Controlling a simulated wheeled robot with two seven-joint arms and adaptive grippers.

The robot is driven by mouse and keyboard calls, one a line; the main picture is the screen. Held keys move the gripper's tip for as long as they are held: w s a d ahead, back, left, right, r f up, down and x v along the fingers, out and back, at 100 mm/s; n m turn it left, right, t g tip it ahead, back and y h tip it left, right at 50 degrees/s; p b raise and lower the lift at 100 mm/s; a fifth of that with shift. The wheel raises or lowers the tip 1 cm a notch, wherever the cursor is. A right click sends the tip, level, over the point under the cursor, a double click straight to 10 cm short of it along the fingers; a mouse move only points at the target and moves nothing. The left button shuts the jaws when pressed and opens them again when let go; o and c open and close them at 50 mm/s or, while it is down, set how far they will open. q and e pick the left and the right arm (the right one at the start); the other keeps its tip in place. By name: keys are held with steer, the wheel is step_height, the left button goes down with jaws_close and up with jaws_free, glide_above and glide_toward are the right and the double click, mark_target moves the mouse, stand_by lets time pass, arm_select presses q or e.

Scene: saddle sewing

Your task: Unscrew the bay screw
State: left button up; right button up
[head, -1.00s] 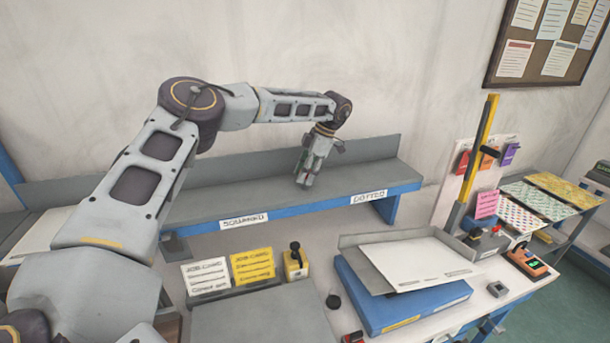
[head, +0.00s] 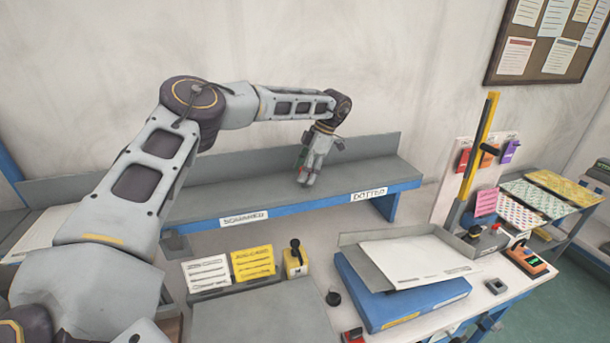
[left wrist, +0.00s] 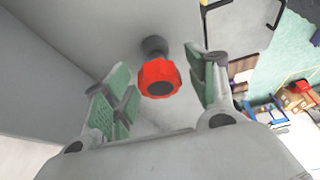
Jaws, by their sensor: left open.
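The bay screw, with a red scalloped knob (left wrist: 158,79) and a dark round base, shows in the left wrist view against a grey surface. It sits between the two green-padded fingers of my left gripper (left wrist: 160,97), with a gap on both sides. The left gripper is open, with its fingers around the knob and apart from it. In the head view the left gripper (head: 304,180) points down at the grey shelf, near its right half; the knob is mostly hidden there. My right gripper is not in view.
The grey shelf (head: 240,184) has a blue front edge with "SQUARED" and "DOTTED" labels and a low back wall. A yellow post (head: 478,150) rises at right.

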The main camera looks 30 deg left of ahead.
arm_select(q)
steer(key=shift+r+p, duration=0.55)
steer(key=shift+r, duration=2)
steer(key=m+t, duration=0.1)
steer(key=m, duration=0.1)
steer(key=m+b, duration=0.1)
steer(key=m, duration=0.2)
steer(key=shift+t+y, duration=0.4)
steer(key=shift+m+t, duration=0.3)
steer(key=shift+m, duration=0.5)
steer(key=m+t+b, duration=0.1)
steer(key=m, duration=0.3)
steer(key=shift+t, duration=0.3)
steer(key=shift+m+t, duration=0.5)
steer(key=shift+m, duration=0.8)
